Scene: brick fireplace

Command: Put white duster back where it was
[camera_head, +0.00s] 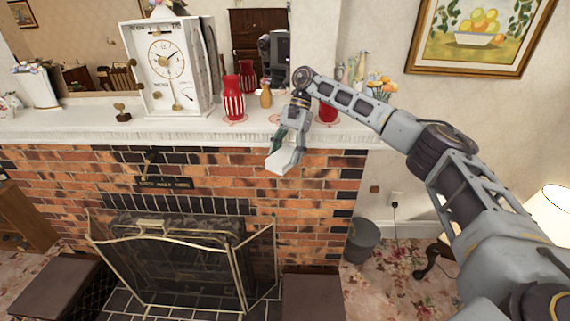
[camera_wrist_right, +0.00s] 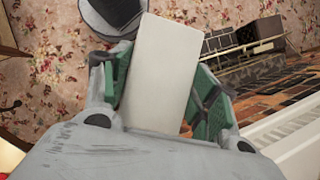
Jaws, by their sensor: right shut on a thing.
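The white duster (camera_head: 278,161) is a pale, plain block in front of the brick chimney breast, a little below the mantel's front edge. My right gripper (camera_head: 288,148) reaches down over the mantel edge and is shut on it. In the right wrist view the duster (camera_wrist_right: 158,72) stands out between the two green-padded fingers of the right gripper (camera_wrist_right: 165,90). Its inner end is hidden by the gripper body. My left gripper does not show.
The white mantel (camera_head: 60,131) holds a white clock (camera_head: 168,65), a red striped vase (camera_head: 233,100) and a small orange vase (camera_head: 266,95). Below stand a brass fire screen (camera_head: 165,265) and a grey bin (camera_head: 362,240). A brown stool (camera_head: 312,298) stands right of the hearth.

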